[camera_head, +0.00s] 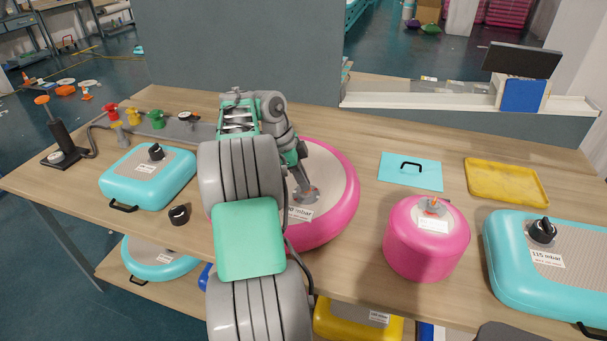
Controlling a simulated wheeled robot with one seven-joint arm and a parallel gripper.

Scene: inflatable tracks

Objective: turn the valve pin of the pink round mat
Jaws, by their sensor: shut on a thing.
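The pink round mat (340,191) lies on the wooden table at the middle, with a grey top and a pressure label. My arm crosses in front of it and hides its left part. My gripper (305,192) reaches down onto the grey top of the mat. Its fingertips are at the valve, at the small reddish valve pin, and are shut on it. The pin itself is mostly hidden by the fingers, so its turn angle cannot be told.
A smaller pink cylinder (427,250) stands to the right, with a turquoise cushion (510,262) beyond it. Another turquoise cushion (130,185), a black cap (179,215) and a hand pump (62,140) are at left. A yellow tray (505,181) lies at the back right.

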